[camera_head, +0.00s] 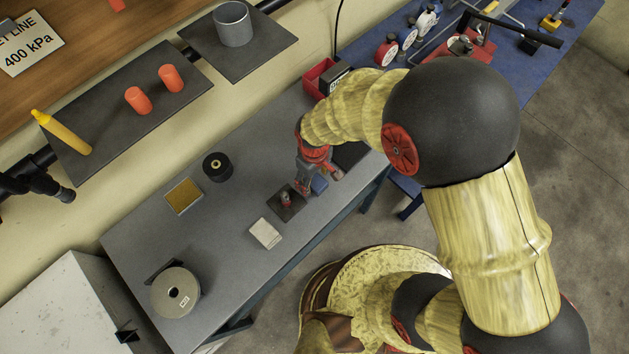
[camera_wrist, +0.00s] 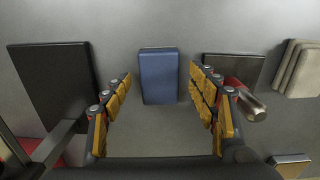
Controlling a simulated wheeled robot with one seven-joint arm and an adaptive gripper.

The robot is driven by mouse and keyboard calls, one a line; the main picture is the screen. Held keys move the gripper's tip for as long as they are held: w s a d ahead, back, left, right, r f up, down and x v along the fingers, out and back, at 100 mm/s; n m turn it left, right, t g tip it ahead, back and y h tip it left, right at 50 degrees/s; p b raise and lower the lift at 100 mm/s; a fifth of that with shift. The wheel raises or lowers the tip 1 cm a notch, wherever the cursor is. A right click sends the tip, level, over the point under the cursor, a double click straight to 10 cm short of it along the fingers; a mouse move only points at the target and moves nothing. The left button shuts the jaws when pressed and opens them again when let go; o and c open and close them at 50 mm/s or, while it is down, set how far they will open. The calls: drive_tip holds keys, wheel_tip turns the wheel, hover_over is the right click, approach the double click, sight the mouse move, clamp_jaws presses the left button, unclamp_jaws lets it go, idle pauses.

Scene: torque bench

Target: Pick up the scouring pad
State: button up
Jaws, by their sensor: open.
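The scouring pad appears to be the blue rectangular block (camera_wrist: 159,76) lying flat on the grey bench. In the wrist view it lies centred between the fingers of my gripper (camera_wrist: 160,80), with a gap on each side. In the head view only part of the blue pad (camera_head: 320,185) shows beside my gripper (camera_head: 317,176), which partly hides it. My gripper points down over the bench, open, with nothing held. Its height above the pad is hard to tell.
Right of the pad in the wrist view, a dark plate (camera_wrist: 228,66) bears a red and metal piece (camera_wrist: 248,100); a pale stacked block (camera_wrist: 302,68) lies beyond. A dark mat (camera_wrist: 52,84) lies left. A black roll (camera_head: 217,166) and a tan-filled tray (camera_head: 184,195) are farther along the bench.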

drive_tip(key=shift+f, duration=0.7)
drive_tip(key=shift+c, duration=0.7)
drive_tip(key=c, duration=1.1)
drive_tip(key=shift+r, duration=0.1)
